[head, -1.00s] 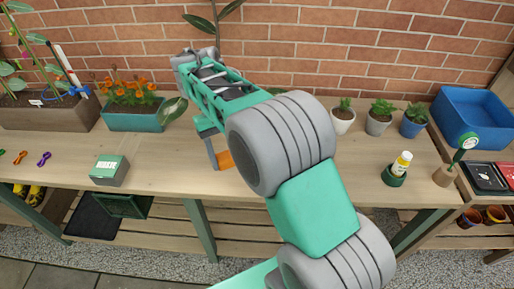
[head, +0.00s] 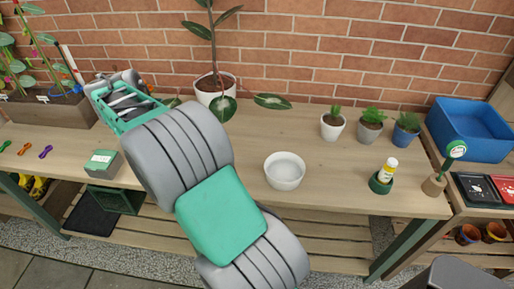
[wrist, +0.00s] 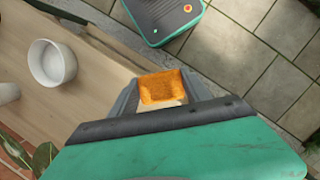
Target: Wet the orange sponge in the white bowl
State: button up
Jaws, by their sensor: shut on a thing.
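The orange sponge (wrist: 160,87) is between the fingers of my gripper (wrist: 158,98) in the wrist view, and the gripper is shut on it. A paler layer shows along one edge of the sponge. The white bowl (head: 284,172) stands upright on the wooden table in the head view, right of my arm. It also shows in the wrist view (wrist: 52,63), to the left of the sponge and apart from it. I cannot tell whether it holds water. In the head view my arm hides the fingers and the sponge.
A large potted plant (head: 215,88) stands behind the bowl by the brick wall. Several small pots, one a white pot (head: 333,126), stand at the back right. A green-grey box (head: 103,163) is at left. Table around the bowl is clear.

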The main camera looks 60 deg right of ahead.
jog(key=s+d+f+m+b, duration=0.15)
jog(key=s+d, duration=0.25)
jog(key=d, duration=0.4)
jog(key=s+d+f+m, duration=0.1)
jog(key=s+d+m, duration=0.25)
jog(key=d, duration=0.45)
jog(key=m+t+h+b, duration=0.1)
jog(key=m+h+b, duration=0.1)
jog(key=m+b, duration=0.35)
send_over(281, 178)
jog(key=b, duration=0.2)
notch_tip(281, 178, down, 5)
jog(key=n, duration=0.1)
jog(key=shift+w+a+b+x, duration=0.1)
jog(key=shift+b+x, duration=0.25)
jog(key=shift+x, duration=0.35)
jog(key=shift+w+a+b+x, duration=0.1)
jog(key=shift+b+x, duration=0.3)
jog(key=shift+x, duration=0.3)
jog(key=shift+w+a+b+x, duration=0.15)
jog(key=shift+b+x, duration=0.2)
jog(key=shift+x, duration=0.35)
jog(key=shift+f, duration=0.1)
